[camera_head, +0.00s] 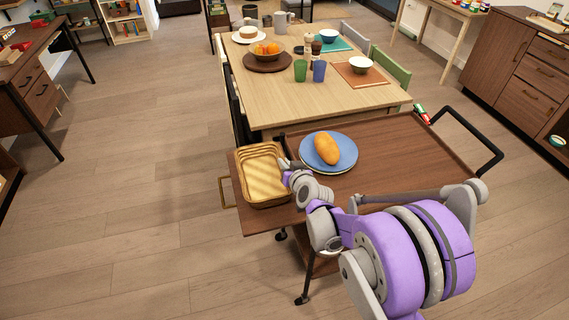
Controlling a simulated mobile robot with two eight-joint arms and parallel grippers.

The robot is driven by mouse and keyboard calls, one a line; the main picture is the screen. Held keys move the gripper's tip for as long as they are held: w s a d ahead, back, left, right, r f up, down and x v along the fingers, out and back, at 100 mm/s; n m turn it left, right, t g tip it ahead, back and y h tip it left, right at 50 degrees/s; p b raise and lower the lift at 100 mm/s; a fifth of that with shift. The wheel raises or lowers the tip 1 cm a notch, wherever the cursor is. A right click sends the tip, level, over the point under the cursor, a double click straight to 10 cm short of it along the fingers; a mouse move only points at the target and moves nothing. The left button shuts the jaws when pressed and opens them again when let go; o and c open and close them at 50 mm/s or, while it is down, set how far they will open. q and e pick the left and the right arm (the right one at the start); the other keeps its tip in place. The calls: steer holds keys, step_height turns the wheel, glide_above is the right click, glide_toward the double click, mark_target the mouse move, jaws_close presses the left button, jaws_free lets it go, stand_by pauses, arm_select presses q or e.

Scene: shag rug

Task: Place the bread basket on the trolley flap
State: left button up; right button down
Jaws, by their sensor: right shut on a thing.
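The bread basket (262,177) is a tan, woven, rectangular basket. It appears empty and is at the left end of the brown trolley (387,160), over the flap (236,215). I cannot tell whether its base touches the flap. My right gripper (285,167) reaches in from the right and is shut on the basket's right rim. My fingertips are small and partly hidden by the wrist. My left gripper is not in view.
A blue plate (312,153) with a bread loaf (328,148) stands on the trolley just right of the basket. A set dining table (270,100) stands behind. A black handle (478,127) is at the trolley's right end. Open wooden floor (130,180) lies to the left.

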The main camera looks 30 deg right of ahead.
steer(key=shift+f, duration=0.15)
steer(key=c, duration=1)
jaws_free()
steer(key=shift+s+r, duration=0.15)
steer(key=shift+r, duration=0.15)
steer(key=p+v, duration=0.1)
steer(key=v, duration=1)
steer(key=shift+s+p, duration=0.15)
steer(key=shift+p, duration=0.25)
steer(key=s+a+y, duration=0.1)
steer(key=a, duration=0.1)
steer(key=s+a+n+g, duration=0.1)
steer(key=s+a, duration=0.1)
steer(key=a, duration=0.1)
steer(key=s+a+f+n+g+y, duration=0.1)
steer(key=a, duration=0.2)
steer(key=shift+s+y, duration=0.15)
steer(key=shift+y, duration=0.15)
steer(key=s+a+f+n+g, duration=0.1)
steer(key=s+a+g, duration=0.1)
steer(key=s, duration=0.6)
steer(key=s+a+f+n+g, duration=0.1)
steer(key=s+a+f+g, duration=0.1)
steer(key=s, duration=0.5)
steer(key=shift+s+a+g, duration=0.35)
steer(key=shift+a+g, duration=0.3)
steer(key=shift+g, duration=0.55)
